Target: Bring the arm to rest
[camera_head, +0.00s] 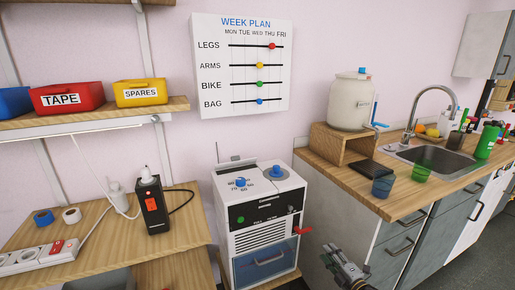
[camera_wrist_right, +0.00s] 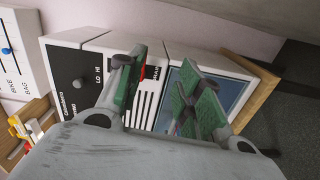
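My right gripper (camera_head: 348,268) shows at the bottom of the head view, right of the white machine and in front of the counter's cabinet. In the right wrist view, its two green-padded fingers (camera_wrist_right: 165,88) stand apart with nothing between them. The white machine (camera_head: 259,190) stands on a wooden base, with a blue drawer front (camera_head: 265,262), a black panel and a red lever (camera_head: 302,231) at its right side. The machine also shows in the wrist view (camera_wrist_right: 142,100), lying sideways beyond the fingers. My left gripper is not in view.
A counter (camera_head: 400,195) at right bears a sink, cups and a beige dispenser (camera_head: 351,101). A wooden table (camera_head: 110,235) at left bears a black device (camera_head: 154,207), tape rolls and a power strip. A shelf (camera_head: 100,116) holds bins. Grey floor is free at lower right.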

